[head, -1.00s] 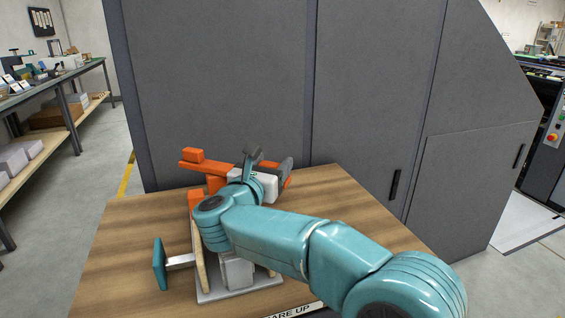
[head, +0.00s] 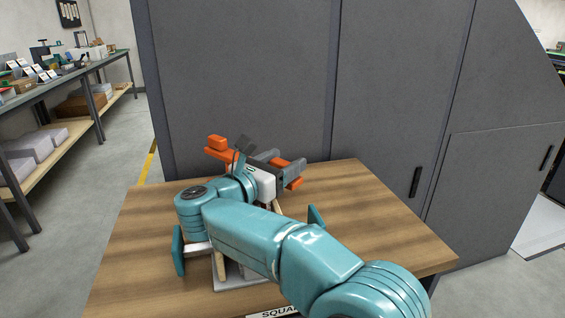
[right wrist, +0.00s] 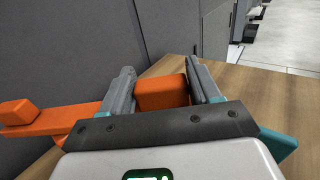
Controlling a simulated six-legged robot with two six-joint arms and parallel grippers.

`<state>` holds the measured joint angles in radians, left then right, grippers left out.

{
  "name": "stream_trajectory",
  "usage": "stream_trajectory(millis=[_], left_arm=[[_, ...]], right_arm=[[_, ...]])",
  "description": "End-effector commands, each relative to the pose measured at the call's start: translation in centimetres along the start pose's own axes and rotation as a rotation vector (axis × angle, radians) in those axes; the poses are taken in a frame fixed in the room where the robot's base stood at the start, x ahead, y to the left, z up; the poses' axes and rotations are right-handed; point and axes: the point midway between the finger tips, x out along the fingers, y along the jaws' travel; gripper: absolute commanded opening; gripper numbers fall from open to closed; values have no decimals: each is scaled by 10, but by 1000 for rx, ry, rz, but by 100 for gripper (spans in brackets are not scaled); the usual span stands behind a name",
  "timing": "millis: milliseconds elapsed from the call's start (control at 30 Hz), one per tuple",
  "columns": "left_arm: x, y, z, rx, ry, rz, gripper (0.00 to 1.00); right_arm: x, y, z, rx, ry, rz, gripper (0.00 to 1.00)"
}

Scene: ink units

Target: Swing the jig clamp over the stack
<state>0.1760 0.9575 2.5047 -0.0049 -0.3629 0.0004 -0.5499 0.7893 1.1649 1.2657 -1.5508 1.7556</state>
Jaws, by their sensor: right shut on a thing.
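The jig clamp is orange. Its arm ends in a small block (head: 217,143) at the left, and the block also shows in the right wrist view (right wrist: 18,112). My right gripper (head: 284,162) is shut on the orange clamp grip (right wrist: 162,92), with one grey finger on each side. An orange end (head: 297,183) shows by the gripper. The jig's grey base (head: 238,282) and a pale wooden fence (head: 220,268) lie under my right arm, with teal pads at left (head: 178,250) and right (head: 316,217). My arm hides the jig's middle, and I cannot make out the stack.
The jig stands on a wooden table (head: 385,235), clear at its right and left sides. A tall grey cabinet (head: 245,75) rises right behind it. A workbench (head: 70,78) with papers and boxes stands at the far left.

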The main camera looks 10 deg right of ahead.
Motion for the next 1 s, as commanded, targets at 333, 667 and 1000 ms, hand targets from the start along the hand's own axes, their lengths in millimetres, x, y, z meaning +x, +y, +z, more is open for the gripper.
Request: stream_trajectory(millis=[333,667,1000], left_arm=[[0,0,0,0,0,0,0],[-15,6,0,0,0,0,0],[-51,18,1,0,0,0,0]], right_arm=[[0,0,1,2,-1,0,83],[0,0,50,8,-1,0,83],[0,0,146,6,-2,0,83]])
